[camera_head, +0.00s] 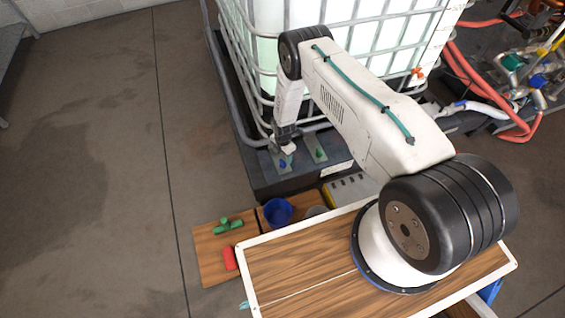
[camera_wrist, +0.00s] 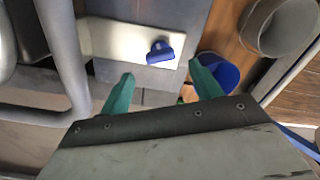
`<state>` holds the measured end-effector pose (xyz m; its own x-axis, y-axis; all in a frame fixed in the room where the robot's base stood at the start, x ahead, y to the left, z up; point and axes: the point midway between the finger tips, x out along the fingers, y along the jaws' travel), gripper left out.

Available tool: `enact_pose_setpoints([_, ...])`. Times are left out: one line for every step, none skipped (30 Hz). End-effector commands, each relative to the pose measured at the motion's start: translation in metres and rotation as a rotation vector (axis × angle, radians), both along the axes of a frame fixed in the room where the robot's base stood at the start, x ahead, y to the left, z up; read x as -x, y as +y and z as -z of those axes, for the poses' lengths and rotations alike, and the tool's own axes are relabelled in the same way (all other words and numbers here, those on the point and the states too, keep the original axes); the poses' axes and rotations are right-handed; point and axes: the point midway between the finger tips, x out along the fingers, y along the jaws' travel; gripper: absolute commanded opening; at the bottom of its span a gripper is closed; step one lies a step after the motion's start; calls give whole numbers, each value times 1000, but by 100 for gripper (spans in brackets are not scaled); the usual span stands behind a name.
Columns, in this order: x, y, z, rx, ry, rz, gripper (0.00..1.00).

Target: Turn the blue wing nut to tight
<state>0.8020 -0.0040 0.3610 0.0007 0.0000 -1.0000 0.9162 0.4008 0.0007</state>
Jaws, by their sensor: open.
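The blue wing nut (camera_head: 283,164) sits on a small pale plate on the dark base of the caged tank, just below my gripper (camera_head: 288,147). In the wrist view the blue wing nut (camera_wrist: 160,51) stands on the bare end of the pale plate (camera_wrist: 110,37). My gripper (camera_wrist: 162,72) is open, with its two teal fingers apart and nothing between them. The wing nut lies beyond the fingertips, roughly centred between them, and the fingers do not appear to touch it. I cannot tell how tight it is.
A second plate with a green wing nut (camera_head: 320,153) is just right of the blue one. A blue cup (camera_head: 277,212), a green fitting (camera_head: 228,226) and a red block (camera_head: 229,258) stand on wood boards in front. The tank's metal cage (camera_head: 268,60) rises close behind.

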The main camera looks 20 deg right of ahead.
Motion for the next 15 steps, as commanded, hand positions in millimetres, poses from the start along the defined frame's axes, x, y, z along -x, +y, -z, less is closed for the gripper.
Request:
enact_pose_setpoints([1,0,8,0,1,0,64])
enact_pose_setpoints([1,0,13,0,2,0,64])
enact_pose_setpoints([1,0,19,-1,1,1,64])
enact_pose_setpoints([1,0,24,0,2,1,64])
enact_pose_setpoints([1,0,30,-1,1,1,64])
enact_pose_setpoints([1,0,36,0,1,1,64])
enact_pose_setpoints([1,0,41,0,1,1,64])
enact_pose_setpoints([1,0,45,0,1,1,64])
enact_pose_setpoints([1,0,50,0,1,2,64])
enact_pose_setpoints([1,0,53,0,1,2,64])
enact_pose_setpoints([0,0,56,0,1,2,64])
enact_pose_setpoints([0,0,60,0,1,2,64])
enact_pose_setpoints([1,0,62,0,2,2,64])
enact_pose_setpoints([1,0,64,-1,1,2,64])
enact_pose_setpoints([0,0,65,0,1,2,64])
